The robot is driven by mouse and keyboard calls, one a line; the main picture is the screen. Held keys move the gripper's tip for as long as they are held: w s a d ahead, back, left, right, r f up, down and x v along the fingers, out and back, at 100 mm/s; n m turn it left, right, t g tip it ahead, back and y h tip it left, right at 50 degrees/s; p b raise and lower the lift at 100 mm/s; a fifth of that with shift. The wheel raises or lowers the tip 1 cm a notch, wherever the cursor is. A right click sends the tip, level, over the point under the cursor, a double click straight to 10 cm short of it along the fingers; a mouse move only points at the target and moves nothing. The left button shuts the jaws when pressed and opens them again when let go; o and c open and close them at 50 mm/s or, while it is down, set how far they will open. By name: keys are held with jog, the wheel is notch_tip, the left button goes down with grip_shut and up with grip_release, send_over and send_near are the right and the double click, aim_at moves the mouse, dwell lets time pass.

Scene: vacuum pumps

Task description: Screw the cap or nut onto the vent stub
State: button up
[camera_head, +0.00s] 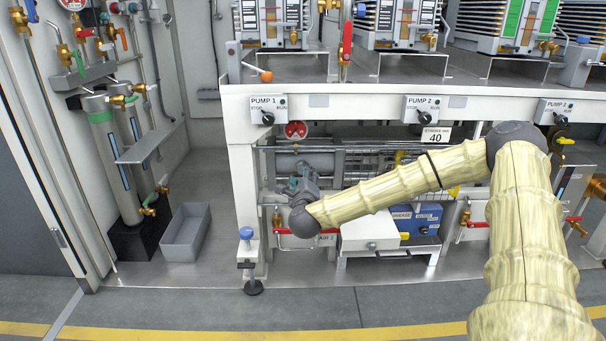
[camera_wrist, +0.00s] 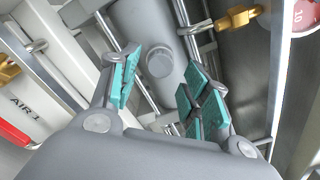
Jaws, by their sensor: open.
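My gripper (camera_wrist: 162,78) is open in the wrist view, with teal pads on both sides and nothing held between them. Beyond the fingertips is a grey cylinder (camera_wrist: 140,22) with a short round grey piece (camera_wrist: 160,61) standing out from it. This piece lies between the pads in the picture, and no contact shows. I cannot tell whether it is the bare vent stub or has the cap or nut on it. In the head view my gripper (camera_head: 306,184) is inside the frame below PUMP 1, in front of the grey pump cylinder (camera_head: 290,162). No loose cap or nut can be made out.
Metal rails (camera_wrist: 205,45) and a brass fitting (camera_wrist: 235,18) lie close around my gripper. A red gauge (camera_head: 296,130) hangs above. A red-handled valve (camera_head: 285,231) and a white box (camera_head: 369,231) are below. A grey bin (camera_head: 186,232) stands on the floor at left.

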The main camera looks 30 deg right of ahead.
jog(key=shift+v, duration=0.85)
